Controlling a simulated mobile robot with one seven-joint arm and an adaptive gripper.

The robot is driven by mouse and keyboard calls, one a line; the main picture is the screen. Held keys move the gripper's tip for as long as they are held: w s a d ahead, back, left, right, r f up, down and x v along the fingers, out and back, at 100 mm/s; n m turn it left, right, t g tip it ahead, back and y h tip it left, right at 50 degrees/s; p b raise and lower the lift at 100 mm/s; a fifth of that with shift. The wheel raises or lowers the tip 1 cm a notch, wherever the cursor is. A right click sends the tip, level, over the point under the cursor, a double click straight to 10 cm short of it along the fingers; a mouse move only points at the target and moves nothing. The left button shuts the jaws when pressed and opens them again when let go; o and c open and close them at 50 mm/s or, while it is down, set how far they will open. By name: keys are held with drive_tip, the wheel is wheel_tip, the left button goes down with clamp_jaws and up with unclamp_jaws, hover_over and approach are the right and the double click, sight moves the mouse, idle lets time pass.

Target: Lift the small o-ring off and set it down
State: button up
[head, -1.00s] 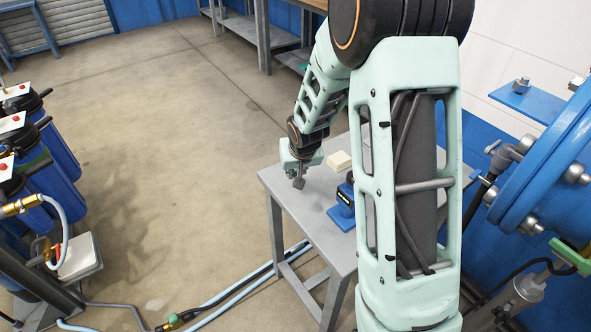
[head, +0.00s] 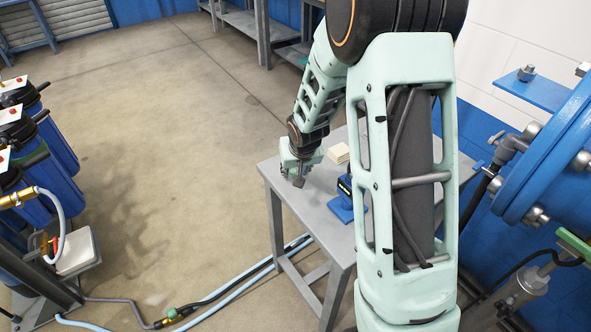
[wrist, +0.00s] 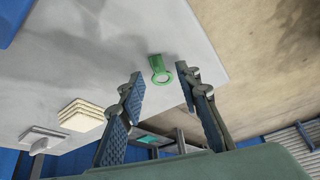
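A small green ring with a short tab (wrist: 161,72) shows in the wrist view on the grey table (wrist: 120,30), close to its edge. I cannot tell whether this is the o-ring or a holder with the o-ring on it. My gripper (wrist: 161,86) is open and empty, its two blue-padded fingers spread to either side of the ring in the picture and apart from it. In the head view my gripper (head: 299,181) is above the near left part of the grey table (head: 300,222); the green ring cannot be made out there.
A stack of cream blocks (head: 339,152) lies at the table's back; it also shows in the wrist view (wrist: 82,115). A blue stand (head: 343,205) is right of my gripper, partly behind my arm. A large blue flange (head: 540,150) is at right. Hoses (head: 235,290) cross the floor.

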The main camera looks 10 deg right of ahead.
drive_tip(key=v, duration=1.2)
idle(0.5)
